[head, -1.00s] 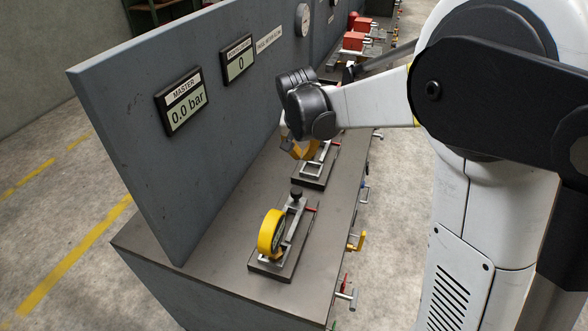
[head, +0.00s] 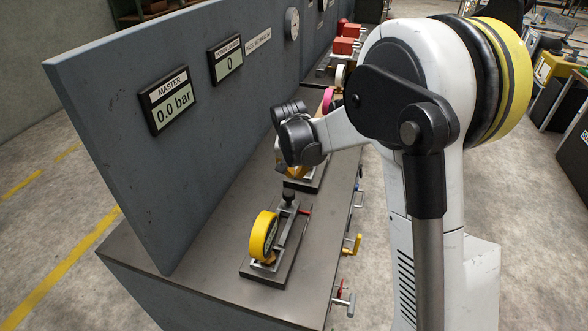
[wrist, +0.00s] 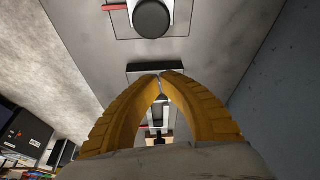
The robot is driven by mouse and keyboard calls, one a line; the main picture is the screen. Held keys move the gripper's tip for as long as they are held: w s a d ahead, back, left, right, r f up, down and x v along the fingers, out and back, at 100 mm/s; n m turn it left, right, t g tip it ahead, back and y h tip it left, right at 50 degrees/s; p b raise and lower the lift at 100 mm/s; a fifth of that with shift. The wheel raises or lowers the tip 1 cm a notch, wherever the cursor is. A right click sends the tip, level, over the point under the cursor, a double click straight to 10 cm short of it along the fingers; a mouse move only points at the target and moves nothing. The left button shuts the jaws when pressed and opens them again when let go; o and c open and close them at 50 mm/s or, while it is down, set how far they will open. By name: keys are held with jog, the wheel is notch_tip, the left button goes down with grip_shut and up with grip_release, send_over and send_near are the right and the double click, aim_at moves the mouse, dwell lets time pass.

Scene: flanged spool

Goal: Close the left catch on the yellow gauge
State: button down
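The yellow gauge (head: 262,236) is a round, thick-rimmed dial tilted on a dark fixture base (head: 270,277) at the near end of the bench. A black knob and a red-tipped lever (head: 305,211) are on that fixture. I cannot make out the left catch or its state. My gripper (head: 291,172) is beyond the gauge, over the second fixture along the bench, and apart from the gauge. In the wrist view its yellow fingers (wrist: 161,75) meet at the tips with nothing visible between them. A fixture's black knob (wrist: 152,18) shows at the top of that view.
The grey bench (head: 215,270) has bare room around the near fixture. A tall grey panel (head: 120,130) with displays runs along its left side. Yellow (head: 352,243) and red (head: 340,288) handles stick out from the bench's right side. Red blocks (head: 345,46) sit farther back.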

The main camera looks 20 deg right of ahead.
aim_at(287, 197)
jog(key=shift+s+a+f+b, duration=0.1)
jog(key=shift+s+a+b, duration=0.25)
jog(key=shift+s, duration=0.55)
jog(key=shift+s+a+b, duration=0.1)
jog(key=shift+s+a, duration=0.4)
jog(key=shift+s, duration=0.4)
jog(key=shift+s, duration=0.1)
jog(key=s+a, duration=0.1)
jog(key=s, duration=0.1)
jog(key=s+a, duration=0.2)
jog(key=shift+s+a+p, duration=0.1)
jog(key=shift+s+p, duration=0.2)
jog(key=shift+s, duration=0.05)
jog(key=shift+w, duration=0.1)
jog(key=v, duration=1.2)
